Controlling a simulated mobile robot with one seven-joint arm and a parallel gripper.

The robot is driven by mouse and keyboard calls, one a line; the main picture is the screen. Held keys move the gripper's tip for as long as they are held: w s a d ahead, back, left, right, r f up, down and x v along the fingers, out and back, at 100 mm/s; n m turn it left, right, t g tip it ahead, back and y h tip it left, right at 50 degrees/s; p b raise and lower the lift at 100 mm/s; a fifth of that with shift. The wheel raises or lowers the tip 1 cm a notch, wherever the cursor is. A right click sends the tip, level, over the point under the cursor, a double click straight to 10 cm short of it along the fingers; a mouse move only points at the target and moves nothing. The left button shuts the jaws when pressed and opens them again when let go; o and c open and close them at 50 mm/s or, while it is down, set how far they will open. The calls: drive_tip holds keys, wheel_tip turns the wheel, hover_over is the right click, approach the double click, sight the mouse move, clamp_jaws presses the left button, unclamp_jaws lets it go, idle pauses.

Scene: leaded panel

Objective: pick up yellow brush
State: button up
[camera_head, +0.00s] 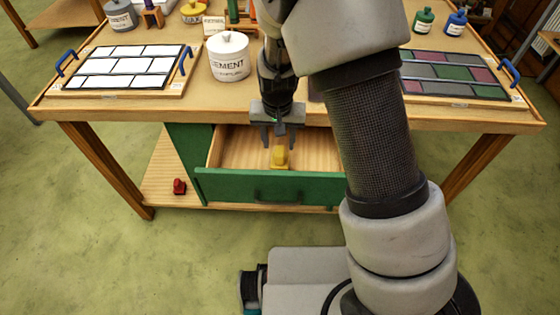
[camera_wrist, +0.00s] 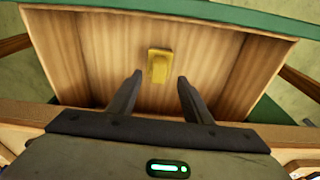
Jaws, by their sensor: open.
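The yellow brush (camera_head: 280,156) lies on the wooden floor of the open drawer, a small yellow block in the head view. In the wrist view the yellow brush (camera_wrist: 159,65) lies beyond and between my fingertips, apart from them. My gripper (camera_head: 277,142) points down above the drawer, and its fingers are spread and empty. The green-fronted drawer (camera_head: 270,188) is pulled out under the table. Nothing else shows in it.
The table edge (camera_head: 130,113) is close behind my gripper. A white cement tub (camera_head: 229,57) stands near that edge. A panel with white panes (camera_head: 125,66) lies left, a coloured panel (camera_head: 455,78) right. A red object (camera_head: 179,186) sits on the lower shelf.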

sight(280, 151)
drive_tip(key=f, duration=0.2)
drive_tip(key=w+f+b, duration=0.1)
drive_tip(key=f, duration=0.1)
drive_tip(key=w+f, duration=0.1)
drive_tip(key=f, duration=0.2)
drive_tip(key=shift+d, duration=0.15)
drive_tip(key=shift+c, duration=0.2)
clamp_jaws()
